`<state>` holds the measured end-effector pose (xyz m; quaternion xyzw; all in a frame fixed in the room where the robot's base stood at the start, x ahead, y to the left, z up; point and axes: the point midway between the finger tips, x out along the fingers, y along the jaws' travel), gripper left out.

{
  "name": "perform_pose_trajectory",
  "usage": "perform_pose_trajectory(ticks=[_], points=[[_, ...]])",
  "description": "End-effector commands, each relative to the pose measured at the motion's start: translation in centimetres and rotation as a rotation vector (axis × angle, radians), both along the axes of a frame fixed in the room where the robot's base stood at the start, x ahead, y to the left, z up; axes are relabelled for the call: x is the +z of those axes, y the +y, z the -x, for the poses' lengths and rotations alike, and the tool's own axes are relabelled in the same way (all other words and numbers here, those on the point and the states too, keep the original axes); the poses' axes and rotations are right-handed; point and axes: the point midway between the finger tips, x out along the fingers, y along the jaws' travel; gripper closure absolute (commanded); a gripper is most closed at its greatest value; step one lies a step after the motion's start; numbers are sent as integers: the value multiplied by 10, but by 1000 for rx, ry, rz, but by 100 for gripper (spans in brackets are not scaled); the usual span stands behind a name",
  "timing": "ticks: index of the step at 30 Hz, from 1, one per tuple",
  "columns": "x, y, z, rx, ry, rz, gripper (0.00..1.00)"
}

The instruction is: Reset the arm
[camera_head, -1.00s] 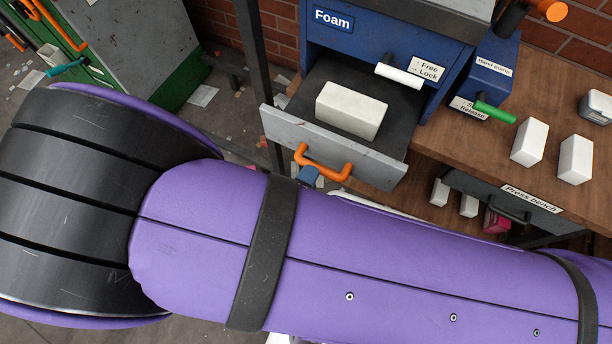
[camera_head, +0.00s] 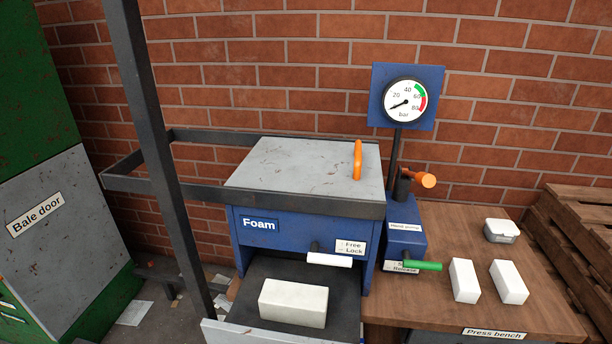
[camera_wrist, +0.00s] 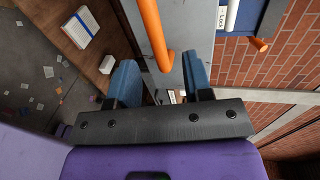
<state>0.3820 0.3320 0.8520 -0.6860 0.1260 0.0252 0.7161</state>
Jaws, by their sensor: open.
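My gripper (camera_wrist: 161,64) shows in the wrist view with its two blue fingers apart and nothing between them. An orange handle (camera_wrist: 154,32) is just beyond the fingertips, apart from both fingers, with a grey surface beside it. My arm and gripper are out of the head view.
In the head view the Foam press drawer is open, holding a white block (camera_head: 293,303). The press lid (camera_head: 300,170) is down. The gauge (camera_head: 405,101) needle sits low. Two white blocks (camera_head: 464,280) (camera_head: 509,282) stand on the bench (camera_head: 440,230). A dark post (camera_head: 158,150) rises at left.

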Motion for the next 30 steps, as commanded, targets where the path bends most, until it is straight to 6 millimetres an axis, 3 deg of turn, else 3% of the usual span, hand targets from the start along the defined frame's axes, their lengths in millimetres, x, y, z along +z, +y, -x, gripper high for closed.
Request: perform_pose_trajectory(ticks=[7, 14, 21, 30], points=[[64, -18, -51, -313, 4, -274, 54], [131, -53, -100, -671, -32, -597, 54], [195, -103, -139, -1037, -122, -928, 54], [269, -176, -166, -1476, -307, -1337, 54]])
